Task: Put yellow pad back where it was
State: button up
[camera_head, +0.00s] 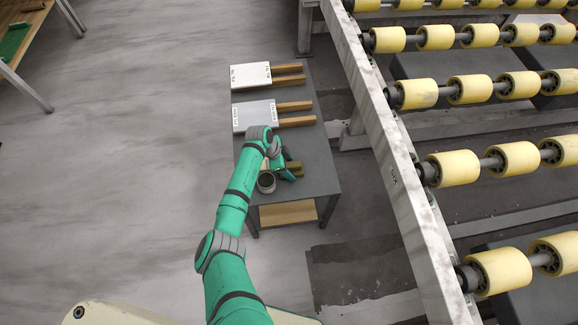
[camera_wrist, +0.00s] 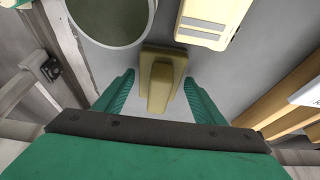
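The yellow pad (camera_wrist: 160,82) is a dull yellow block with a wider base and a raised ridge in the middle. In the wrist view it sits centred between and just beyond my fingertips. My gripper (camera_wrist: 159,77) is open, with a teal finger on each side of the pad and a visible gap to it on both sides. In the head view my gripper (camera_head: 284,169) is low over the near part of the dark grey table (camera_head: 312,185), and the pad (camera_head: 295,167) shows partly beside it. Whether the pad is touching the tabletop is hard to tell.
A round cup (camera_head: 266,182) stands close by, also in the wrist view (camera_wrist: 110,20). A pale cream block (camera_wrist: 212,20) lies beyond the pad. Two white-labelled boards (camera_head: 250,76) with wooden handles lie farther back. A roller conveyor (camera_head: 445,90) runs along the right.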

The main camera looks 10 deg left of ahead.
jog(key=shift+s+r, duration=0.1)
jog(key=v, duration=1.2)
jog(key=w+d+f+n+t+h, duration=0.1)
jog(key=w+d+n+t, duration=0.1)
jog(key=d, duration=0.8)
jog(key=w+d+f+n+t+h, duration=0.1)
jog(key=d+t, duration=0.2)
jog(key=d, duration=0.8)
jog(key=s+d+n+t, duration=0.4)
jog(key=s+d+n, duration=0.25)
jog(key=d, duration=0.25)
jog(key=s+a+r+n+t+y, duration=0.1)
jog(key=s+a+r+n+y, duration=0.15)
jog(key=s, duration=0.85)
jog(key=s+a+r+n+t+y, duration=0.1)
jog(key=s+n+y, duration=0.15)
jog(key=s, duration=0.75)
jog(key=s+a+r+t, duration=0.1)
jog(key=s+a+r, duration=0.3)
jog(key=s+r, duration=0.3)
jog(key=s+a+r+m+t+y, duration=0.1)
jog(key=s+a+r, duration=0.3)
jog(key=s+r, duration=0.3)
jog(key=shift+s+a+t, duration=0.3)
jog(key=shift+s+a, duration=0.05)
jog(key=shift+s, duration=0.1)
